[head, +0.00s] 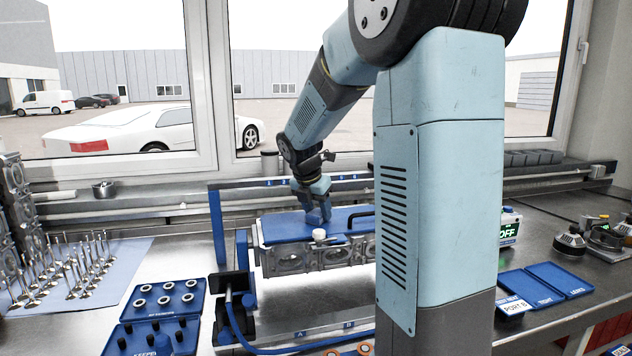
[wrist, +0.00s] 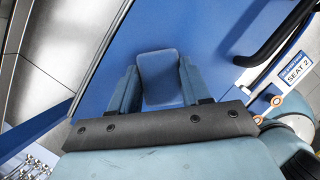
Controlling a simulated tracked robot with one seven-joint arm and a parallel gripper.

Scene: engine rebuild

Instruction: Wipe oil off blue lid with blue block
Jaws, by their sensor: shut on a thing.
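The blue lid (head: 278,228) is a flat panel with a black handle, lying on top of a grey metal engine part; it also fills much of the wrist view (wrist: 212,62). My gripper (head: 318,208) is over the lid, shut on the blue block. The blue block (wrist: 160,78) shows between my two fingers in the wrist view, with its edges flush between them. I cannot tell for sure whether the block touches the lid. No oil can be made out on the lid; the area under the block is hidden.
A black handle (wrist: 275,38) rises from the lid close to my gripper. A small white round item (head: 319,235) is at the lid's front edge. Valves (head: 75,275) stand at left beside a blue tray of rings (head: 160,300). A blue frame (head: 216,225) stands around the engine part.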

